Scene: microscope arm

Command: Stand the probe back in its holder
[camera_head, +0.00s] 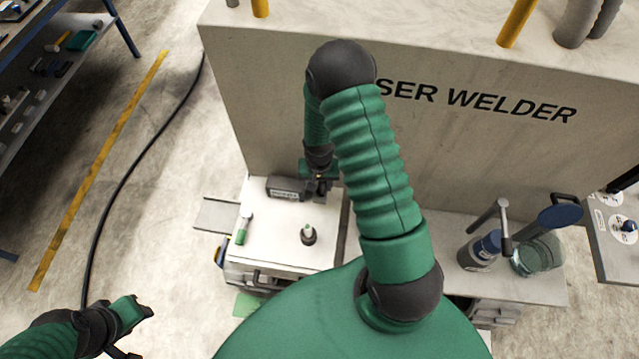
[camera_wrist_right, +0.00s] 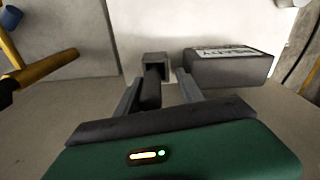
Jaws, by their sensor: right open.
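My right gripper (camera_head: 318,186) is at the far side of the white tabletop, beside a grey labelled box (camera_head: 286,188). In the right wrist view its fingers (camera_wrist_right: 160,90) are apart. A dark bar (camera_wrist_right: 151,88) lies between them, in line with a small square block (camera_wrist_right: 155,60); I cannot tell whether they touch it. A green-and-white stick (camera_head: 243,229) lies at the table's left. A dark round piece with a pale green top (camera_head: 308,235) stands nearer the middle. I cannot tell for certain which is the probe or holder. My left gripper (camera_head: 138,332) is open and empty, off the table at lower left.
The grey welder cabinet (camera_head: 270,110) rises behind the table. The labelled box (camera_wrist_right: 228,68) is close to the right finger in the wrist view. A jar (camera_head: 538,255) and a blue-topped container (camera_head: 480,250) stand at right. The front of the white table is mostly clear.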

